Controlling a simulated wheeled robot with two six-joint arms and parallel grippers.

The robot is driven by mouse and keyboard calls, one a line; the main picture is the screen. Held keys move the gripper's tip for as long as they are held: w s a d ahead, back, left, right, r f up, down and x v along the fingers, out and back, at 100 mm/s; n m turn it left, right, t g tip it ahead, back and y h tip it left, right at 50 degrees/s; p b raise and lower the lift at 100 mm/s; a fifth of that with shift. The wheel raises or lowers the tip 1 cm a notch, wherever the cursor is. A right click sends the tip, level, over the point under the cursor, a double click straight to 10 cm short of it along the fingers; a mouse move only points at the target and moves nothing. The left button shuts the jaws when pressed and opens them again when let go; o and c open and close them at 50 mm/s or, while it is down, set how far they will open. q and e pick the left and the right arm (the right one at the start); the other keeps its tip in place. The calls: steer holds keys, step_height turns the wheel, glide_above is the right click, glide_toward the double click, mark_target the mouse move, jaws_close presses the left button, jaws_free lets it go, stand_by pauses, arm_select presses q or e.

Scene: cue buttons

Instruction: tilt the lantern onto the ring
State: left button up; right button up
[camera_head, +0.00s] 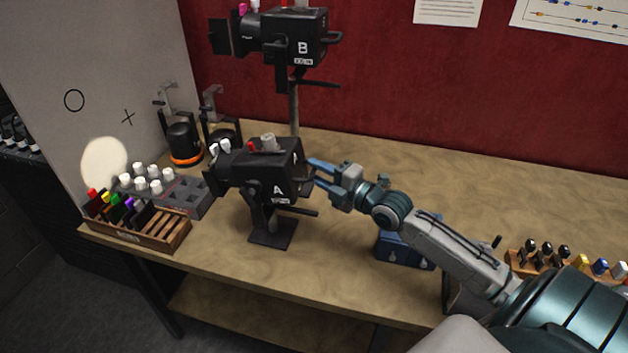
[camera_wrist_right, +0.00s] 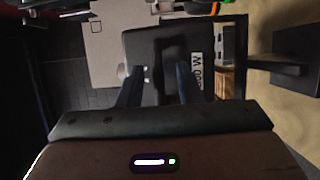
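Lantern A (camera_head: 262,175) is a black box lamp on a short stand on the bench. Its pale light spot (camera_head: 105,160) lies on the grey panel, below and to the right of the thin black ring (camera_head: 74,100). Lantern B (camera_head: 292,45) sits higher on a pole behind it. My right gripper (camera_head: 314,174) is at lantern A's rear, fingers apart. In the right wrist view, its blue fingers (camera_wrist_right: 158,88) stand on either side of the dark rear handle (camera_wrist_right: 168,60); I cannot tell whether they touch it. My left gripper is out of view.
A cross (camera_head: 128,117) is also marked on the panel. A wooden rack of coloured items (camera_head: 150,235) and a grey tray (camera_head: 188,196) stand left of lantern A. A blue box (camera_head: 405,250) sits under my right forearm. The bench is clear behind that arm.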

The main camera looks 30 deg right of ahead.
steer(key=shift+w+a+b, duration=0.25)
steer(key=shift+w+b, duration=0.05)
steer(key=shift+w, duration=0.35)
